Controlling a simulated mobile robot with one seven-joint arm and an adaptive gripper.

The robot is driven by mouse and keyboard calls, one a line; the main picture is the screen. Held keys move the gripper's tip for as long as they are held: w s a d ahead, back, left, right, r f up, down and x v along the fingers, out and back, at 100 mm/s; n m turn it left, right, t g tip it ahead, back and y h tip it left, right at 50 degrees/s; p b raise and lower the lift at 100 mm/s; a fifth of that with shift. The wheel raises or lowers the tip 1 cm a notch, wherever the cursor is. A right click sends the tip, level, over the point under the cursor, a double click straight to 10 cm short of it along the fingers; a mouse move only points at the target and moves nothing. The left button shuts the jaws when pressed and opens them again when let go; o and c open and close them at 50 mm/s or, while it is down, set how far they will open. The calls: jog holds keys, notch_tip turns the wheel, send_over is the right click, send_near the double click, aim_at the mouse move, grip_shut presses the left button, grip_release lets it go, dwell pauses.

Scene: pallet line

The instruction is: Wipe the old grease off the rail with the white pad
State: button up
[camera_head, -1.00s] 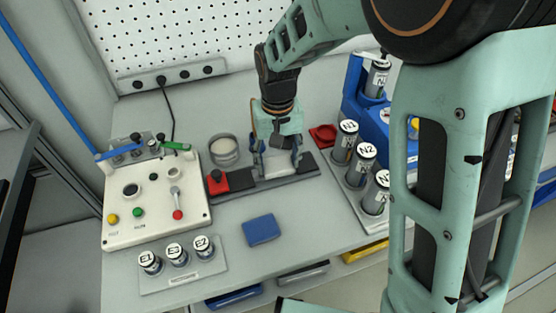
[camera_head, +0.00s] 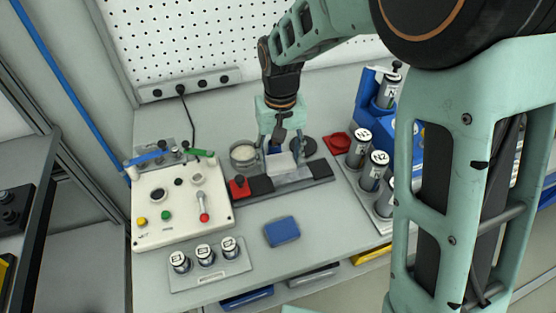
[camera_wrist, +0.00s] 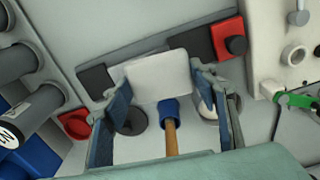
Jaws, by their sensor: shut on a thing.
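The rail (camera_head: 322,170) is a long dark strip on the bench with black blocks on it; it also shows in the wrist view (camera_wrist: 97,79). The white pad (camera_wrist: 158,76) lies across the middle of the rail, and I cannot tell if it presses on it. It also shows in the head view (camera_head: 282,165). No grease can be made out; the pad hides the rail's middle.
A red block (camera_head: 239,188) sits at the rail's left end. A round tin (camera_head: 244,156), a control box (camera_head: 180,207) and a blue block (camera_head: 282,231) stand nearby. Labelled cylinders (camera_head: 358,148) are at right. A wooden handle with blue collar (camera_wrist: 169,125) shows between my fingers.

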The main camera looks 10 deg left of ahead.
jog(key=shift+r+p, duration=0.9)
jog(key=shift+r, duration=0.6)
jog(key=shift+d, duration=0.1)
